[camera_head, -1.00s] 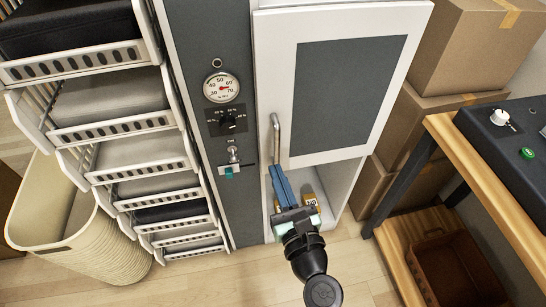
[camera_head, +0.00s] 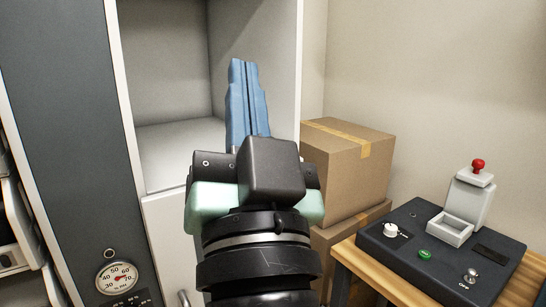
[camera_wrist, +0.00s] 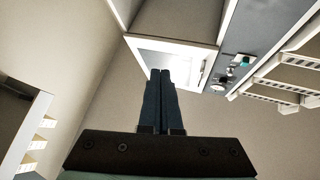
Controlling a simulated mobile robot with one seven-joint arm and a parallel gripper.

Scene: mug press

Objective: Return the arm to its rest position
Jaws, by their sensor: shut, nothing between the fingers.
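My gripper (camera_head: 243,66) is raised in the middle of the head view, its blue fingers together and pointing up. Nothing shows between them. Behind the fingers is an open, empty compartment (camera_head: 170,160) in a tall white and grey cabinet. In the wrist view the gripper (camera_wrist: 160,75) is also shut, with the two dark fingers side by side. I cannot tell from these views how far the fingertips are from the cabinet.
To the right are stacked cardboard boxes (camera_head: 345,175) and a wooden table (camera_head: 352,257) bearing a black control unit (camera_head: 405,262) with a red-knobbed press (camera_head: 472,195). A round gauge (camera_head: 117,277) is on the cabinet's grey panel at lower left. Wire racks (camera_wrist: 288,88) show in the wrist view.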

